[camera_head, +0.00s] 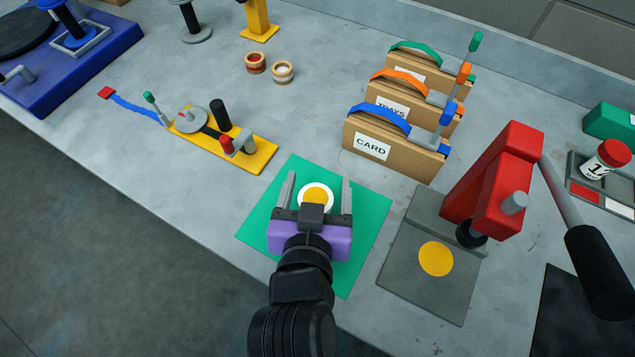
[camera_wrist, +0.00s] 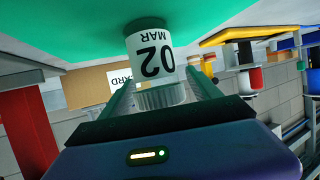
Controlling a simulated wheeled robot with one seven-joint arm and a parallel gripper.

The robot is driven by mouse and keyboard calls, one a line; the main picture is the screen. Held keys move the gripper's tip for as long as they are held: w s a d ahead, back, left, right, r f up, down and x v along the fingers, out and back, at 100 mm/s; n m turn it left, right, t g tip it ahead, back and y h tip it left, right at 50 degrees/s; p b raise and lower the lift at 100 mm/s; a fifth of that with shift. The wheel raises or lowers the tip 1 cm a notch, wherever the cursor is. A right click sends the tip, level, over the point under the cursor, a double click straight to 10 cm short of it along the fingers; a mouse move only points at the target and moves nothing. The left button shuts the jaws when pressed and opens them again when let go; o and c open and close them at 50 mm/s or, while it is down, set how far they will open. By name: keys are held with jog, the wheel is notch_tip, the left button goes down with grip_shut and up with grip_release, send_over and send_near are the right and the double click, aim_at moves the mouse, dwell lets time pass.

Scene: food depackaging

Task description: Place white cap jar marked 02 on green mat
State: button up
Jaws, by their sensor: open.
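The white-capped jar marked 02 (camera_head: 315,197) shows from above in the head view as a white ring with a yellow centre. In the wrist view the jar (camera_wrist: 152,62) appears upside down, with "02 MAR" on its label and its ridged white cap toward my gripper. Its base appears to stand on the green mat (camera_head: 371,215), which also shows in the wrist view (camera_wrist: 75,30). My gripper (camera_head: 317,188) is open, with one finger on each side of the jar and gaps between fingers and jar.
A red press (camera_head: 500,180) on a grey plate stands right of the mat. Cardboard boxes with coloured handles (camera_head: 397,148) stand behind it. A yellow fixture (camera_head: 245,152) lies to the left. A red-capped jar marked 1 (camera_head: 604,162) is at far right.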

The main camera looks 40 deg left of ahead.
jog(key=shift+r, duration=0.2)
jog(key=p+v, duration=0.1)
jog(key=v, duration=1.1)
jog(key=shift+p, duration=0.35)
jog(key=shift+d+f, duration=0.1)
jog(key=shift+f, duration=0.1)
